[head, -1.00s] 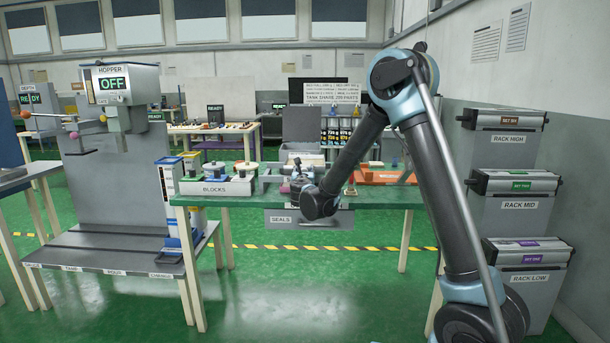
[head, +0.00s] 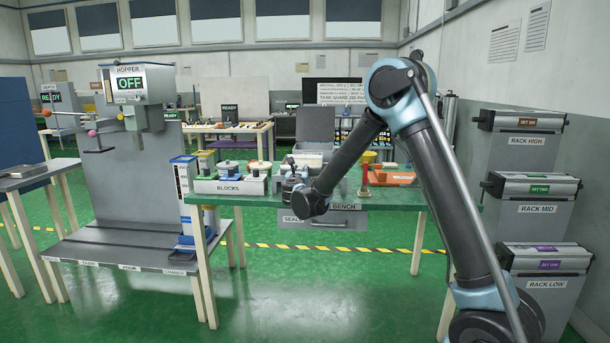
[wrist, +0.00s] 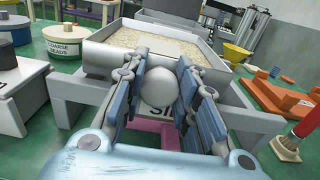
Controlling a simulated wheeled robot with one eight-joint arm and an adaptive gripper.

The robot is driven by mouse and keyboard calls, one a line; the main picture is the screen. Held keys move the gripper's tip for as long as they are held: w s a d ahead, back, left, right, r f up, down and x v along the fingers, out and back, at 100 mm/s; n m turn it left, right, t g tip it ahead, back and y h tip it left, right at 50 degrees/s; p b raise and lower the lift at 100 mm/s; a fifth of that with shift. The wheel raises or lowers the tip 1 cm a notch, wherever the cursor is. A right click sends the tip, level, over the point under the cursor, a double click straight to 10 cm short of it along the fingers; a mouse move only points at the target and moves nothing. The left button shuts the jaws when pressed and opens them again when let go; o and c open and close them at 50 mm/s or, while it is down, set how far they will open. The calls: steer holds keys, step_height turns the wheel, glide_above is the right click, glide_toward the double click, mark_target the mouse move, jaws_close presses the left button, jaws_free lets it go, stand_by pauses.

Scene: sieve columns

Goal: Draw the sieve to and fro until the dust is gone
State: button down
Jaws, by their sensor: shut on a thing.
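The sieve (wrist: 110,49) is a grey tray filled with pale grains in the wrist view. Its round light-grey knob (wrist: 159,88) faces me, above a label that is partly hidden. My gripper (wrist: 158,75) is shut on this knob, with a blue-grey finger on each side. In the head view my gripper (head: 291,170) is small, at the front of the green bench (head: 390,201). The sieve is mostly hidden behind my arm there. I cannot tell from these views how much dust is among the grains.
A tub labelled coarse beads (wrist: 61,45) stands left of the sieve. The hopper (head: 130,84) reads OFF at the left; racks (head: 540,185) stand right.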

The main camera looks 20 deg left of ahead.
steer(key=c, duration=1.2)
jaws_free()
steer(key=shift+s, duration=0.1)
steer(key=v, duration=1.2)
steer(key=shift+f, duration=0.1)
steer(key=shift+c, duration=0.2)
